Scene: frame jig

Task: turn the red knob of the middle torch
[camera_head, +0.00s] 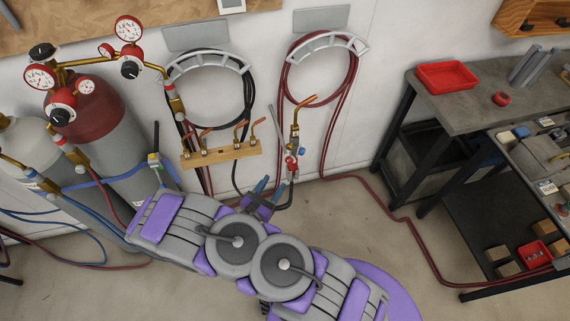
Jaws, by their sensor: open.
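A brass torch (295,135) hangs upright by the wall, right of centre, with its copper tip bent up to the right. A red knob (290,160) sits low on its left side and a blue knob (302,151) on its right. I see only this one full torch, so I cannot confirm that it is the middle one. My gripper (269,187) is open just left of and below the red knob, with its two bluish fingers pointing up. It looks apart from the knob, but depth is hard to judge. My arm hides the floor below.
A wooden rack (222,154) with several copper-tipped brass nozzles is on the wall left of the torch. Gas cylinders (100,125) with gauges stand at left. A red hose coil (285,75) hangs above. Workbenches (480,104) stand at right; a hose crosses the floor.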

